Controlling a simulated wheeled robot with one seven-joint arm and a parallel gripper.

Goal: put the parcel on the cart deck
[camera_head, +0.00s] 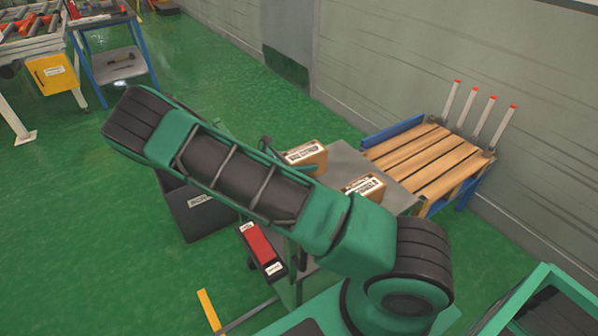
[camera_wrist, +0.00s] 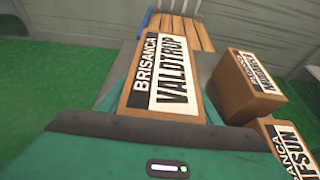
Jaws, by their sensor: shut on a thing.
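My gripper (camera_wrist: 166,92) is shut on a brown cardboard parcel (camera_wrist: 158,108) with a black-and-white label reading "BRISANCA VALDTRUP"; teal finger parts show on both sides of it. In the head view, a parcel (camera_head: 312,160) beside the end of my arm appears to be this one, over or on the grey table; I cannot tell whether it touches the top. The cart deck (camera_head: 428,163) is of wooden slats with blue ends and stands beyond the table to the right. The deck also shows at the top of the wrist view (camera_wrist: 187,32), with no parcel visible on it.
Another parcel (camera_head: 364,187) sits on the grey table (camera_head: 350,160); the wrist view shows two parcels on the right, one nearer (camera_wrist: 283,140). White posts with orange tips (camera_head: 480,115) line the deck's far edge by the wall. A dark bin (camera_head: 195,212) stands left of the table.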

